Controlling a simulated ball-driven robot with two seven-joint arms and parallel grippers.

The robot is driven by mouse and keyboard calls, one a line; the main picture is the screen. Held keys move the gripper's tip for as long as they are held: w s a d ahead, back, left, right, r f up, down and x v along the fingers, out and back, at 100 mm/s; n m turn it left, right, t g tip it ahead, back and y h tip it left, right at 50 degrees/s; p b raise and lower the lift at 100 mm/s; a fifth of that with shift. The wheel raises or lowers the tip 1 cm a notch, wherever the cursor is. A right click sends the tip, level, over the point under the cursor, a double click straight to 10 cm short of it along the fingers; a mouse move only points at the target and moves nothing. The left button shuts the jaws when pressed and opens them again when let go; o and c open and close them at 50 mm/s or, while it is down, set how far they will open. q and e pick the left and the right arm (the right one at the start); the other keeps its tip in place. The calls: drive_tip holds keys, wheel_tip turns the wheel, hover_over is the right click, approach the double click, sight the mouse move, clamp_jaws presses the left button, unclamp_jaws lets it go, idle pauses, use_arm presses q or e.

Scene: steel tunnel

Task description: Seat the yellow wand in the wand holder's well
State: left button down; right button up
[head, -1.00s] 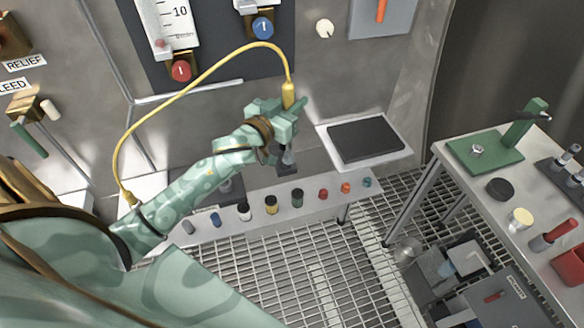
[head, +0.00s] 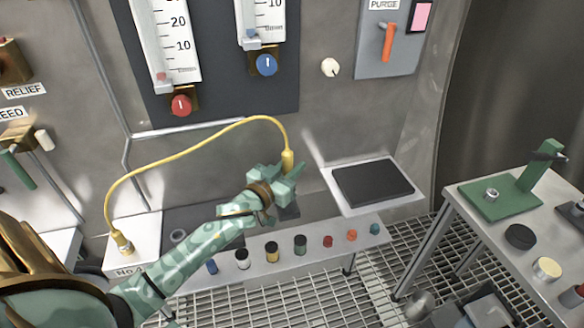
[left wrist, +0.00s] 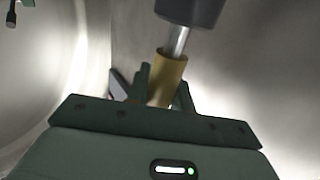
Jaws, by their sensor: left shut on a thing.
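The yellow wand (head: 288,160) stands roughly upright in my left gripper (head: 284,183), which is shut on it. A yellow cable loops from its top to a fitting on the white No.4 box. In the left wrist view, the wand's brassy sleeve (left wrist: 168,72) sits between the fingers, with a steel rod and a dark grey end piece (left wrist: 190,10) beyond. The dark end piece (head: 290,212) shows below my gripper, above the bench. My right gripper is not in view.
Several small coloured jars (head: 300,245) line the bench's front edge. A dark pad on a white plate (head: 372,185) lies right of my gripper. The gauge panel (head: 215,105) is behind. A side table with a green stand (head: 492,198) is at right, above grating.

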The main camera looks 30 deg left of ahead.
use_arm(q)
drive_tip(key=shift+f, duration=0.2)
drive_tip(key=c, duration=1.2)
unclamp_jaws()
drive_tip(key=shift+r, duration=0.1)
